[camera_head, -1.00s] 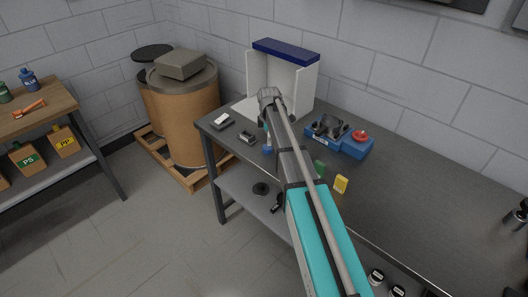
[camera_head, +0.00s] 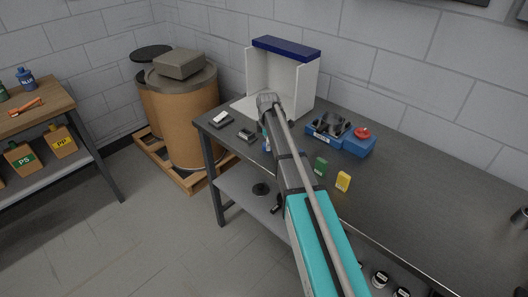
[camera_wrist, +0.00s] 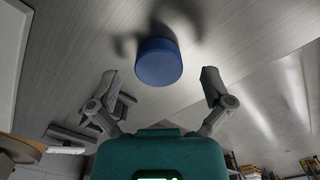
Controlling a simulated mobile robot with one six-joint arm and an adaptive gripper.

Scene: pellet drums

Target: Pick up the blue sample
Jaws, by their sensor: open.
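The blue sample (camera_wrist: 158,60) shows in the wrist view as a round-faced blue piece on the grey table, with a dark shadow beside it. In the head view only a small blue part (camera_head: 266,147) shows beside my arm; the arm hides the rest. My gripper (camera_wrist: 159,80) is open, with one finger on each side of the sample in the wrist picture. The fingers do not visibly touch it. I cannot tell how far above the table they are. In the head view the fingers are mostly hidden behind my arm.
A green sample (camera_head: 320,166) and a yellow sample (camera_head: 343,181) stand right of my arm. A white booth (camera_head: 285,75) stands at the back. Small devices (camera_head: 221,119) lie left.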

